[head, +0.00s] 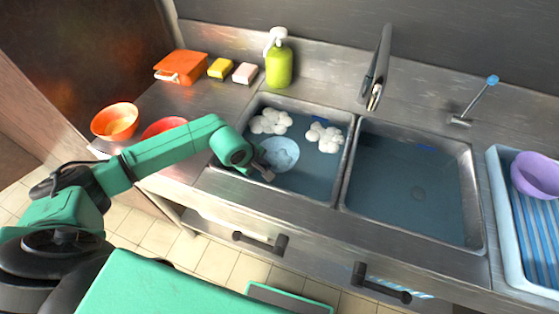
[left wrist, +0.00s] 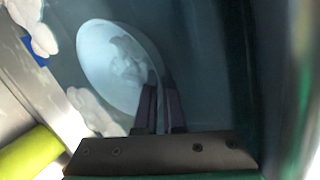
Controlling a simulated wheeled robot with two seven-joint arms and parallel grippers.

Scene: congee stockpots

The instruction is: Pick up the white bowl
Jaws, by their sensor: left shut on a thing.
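The white bowl (head: 282,152), pale and bluish, is in the left sink basin, with its open side and some foam inside facing up in the head view. My left gripper (head: 264,171) is at the bowl's near left edge, its jaws partly hidden by my arm. In the left wrist view the bowl (left wrist: 104,62) looks tilted, and the dark fingers of my left gripper (left wrist: 159,98) are shut on its rim. Whether the bowl touches the basin floor I cannot tell. My right gripper is not in view.
The left basin (head: 345,160) holds white foam clumps (head: 270,122) and adjoins an empty-looking right basin (head: 410,185). A tap (head: 376,70) stands behind. A green soap bottle (head: 279,66), sponges (head: 221,68) and orange bowls (head: 114,121) are left; a blue rack (head: 499,205) with a purple bowl (head: 537,174) is right.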

